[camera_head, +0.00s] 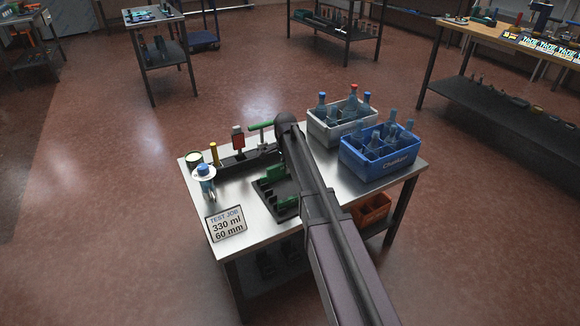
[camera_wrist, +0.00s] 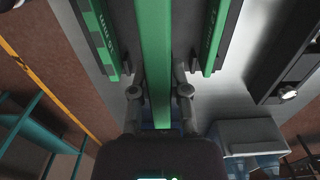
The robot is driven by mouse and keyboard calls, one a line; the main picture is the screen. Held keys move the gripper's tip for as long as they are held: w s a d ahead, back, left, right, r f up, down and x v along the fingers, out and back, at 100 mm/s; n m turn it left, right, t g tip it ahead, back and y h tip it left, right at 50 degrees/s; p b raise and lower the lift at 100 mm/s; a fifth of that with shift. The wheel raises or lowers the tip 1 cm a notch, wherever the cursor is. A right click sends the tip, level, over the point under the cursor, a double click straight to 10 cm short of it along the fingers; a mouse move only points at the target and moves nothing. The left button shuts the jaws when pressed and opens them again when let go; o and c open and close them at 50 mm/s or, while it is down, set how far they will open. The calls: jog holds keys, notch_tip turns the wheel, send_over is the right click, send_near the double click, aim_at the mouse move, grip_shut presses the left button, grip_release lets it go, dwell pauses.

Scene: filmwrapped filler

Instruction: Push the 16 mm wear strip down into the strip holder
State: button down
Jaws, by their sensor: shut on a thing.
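In the wrist view a long green strip (camera_wrist: 155,50) runs from the top edge down between the fingers of my gripper (camera_wrist: 159,80), which is shut on it. Two more green pieces with lettering, one at left (camera_wrist: 103,38) and one at right (camera_wrist: 214,38), lie on either side, apart from the fingers. In the head view a green bar (camera_head: 261,126) sticks out left of my wrist above the steel table. A black fixture with green parts (camera_head: 275,180) lies below, partly covered by my arm. I cannot tell which part is the strip holder, or whether the strip touches it.
A white crate (camera_head: 325,135) and a blue crate (camera_head: 378,170) with bottles stand right of my arm. A red-topped device (camera_head: 238,138), a yellow post (camera_head: 214,153), a blue-and-white bottle (camera_head: 205,178) and a sign (camera_head: 226,224) stand at left.

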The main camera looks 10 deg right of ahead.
jog(key=shift+r, duration=0.1)
dwell(0.6)
jog(key=shift+r, duration=0.15)
jog(key=shift+r+p, duration=0.25)
jog(key=shift+p, duration=0.15)
notch_tip(320, 180, up, 15)
jog(key=p, duration=1.5)
jog(key=shift+s, duration=0.2)
jog(key=shift+s, duration=0.15)
